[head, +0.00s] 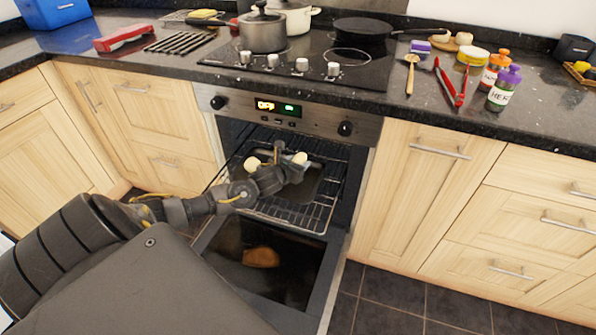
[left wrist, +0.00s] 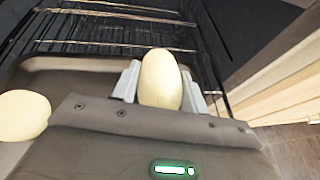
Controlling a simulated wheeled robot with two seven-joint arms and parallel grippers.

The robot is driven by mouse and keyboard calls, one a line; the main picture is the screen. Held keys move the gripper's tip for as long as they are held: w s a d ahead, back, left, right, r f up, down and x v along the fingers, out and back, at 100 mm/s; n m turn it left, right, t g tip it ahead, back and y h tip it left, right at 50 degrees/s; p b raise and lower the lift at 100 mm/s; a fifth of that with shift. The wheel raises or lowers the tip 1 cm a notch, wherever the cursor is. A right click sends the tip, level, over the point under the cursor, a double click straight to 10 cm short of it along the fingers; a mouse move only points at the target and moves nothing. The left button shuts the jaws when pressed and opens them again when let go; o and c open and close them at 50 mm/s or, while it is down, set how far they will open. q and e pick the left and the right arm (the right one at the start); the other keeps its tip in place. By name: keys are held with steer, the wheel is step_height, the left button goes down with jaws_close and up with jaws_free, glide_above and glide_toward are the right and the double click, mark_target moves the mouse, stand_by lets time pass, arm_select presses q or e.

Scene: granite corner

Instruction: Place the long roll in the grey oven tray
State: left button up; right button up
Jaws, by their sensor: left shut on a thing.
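The pale long roll (left wrist: 160,80) is between the two grey fingers of my left gripper (head: 297,161), which is shut on it. In the head view only a small part of the long roll (head: 301,157) shows at the fingertips. The grey oven tray (head: 306,186) is on the oven rack, and the gripper is over it. Its rim and floor show in the left wrist view (left wrist: 75,64), partly hidden by my gripper. I cannot tell whether the roll touches the tray. My right gripper is not in view.
Another pale roll (head: 252,164) lies at the tray's left side. The oven door (head: 305,292) is open downward, with a brown patch on its glass. Wire rack bars (head: 322,215) surround the tray. Pots and a pan (head: 362,30) stand on the hob above.

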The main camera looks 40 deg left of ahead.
arm_select(q)
steer(key=shift+w+a+f, duration=0.1)
steer(key=shift+w+f, duration=0.2)
steer(key=shift+f, duration=0.1)
steer(key=shift+w+f+b, duration=0.15)
steer(key=shift+f+b, duration=0.25)
steer(key=shift+f, duration=1.3)
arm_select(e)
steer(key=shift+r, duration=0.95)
arm_select(q)
steer(key=shift+f, duration=0.1)
steer(key=o, duration=1.1)
steer(key=shift+c, duration=0.2)
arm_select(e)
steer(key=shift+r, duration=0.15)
arm_select(q)
steer(key=shift+r, duration=0.2)
steer(key=p+v, duration=0.1)
steer(key=v, duration=1.1)
steer(key=shift+a+p, duration=0.1)
steer(key=shift+p, duration=0.25)
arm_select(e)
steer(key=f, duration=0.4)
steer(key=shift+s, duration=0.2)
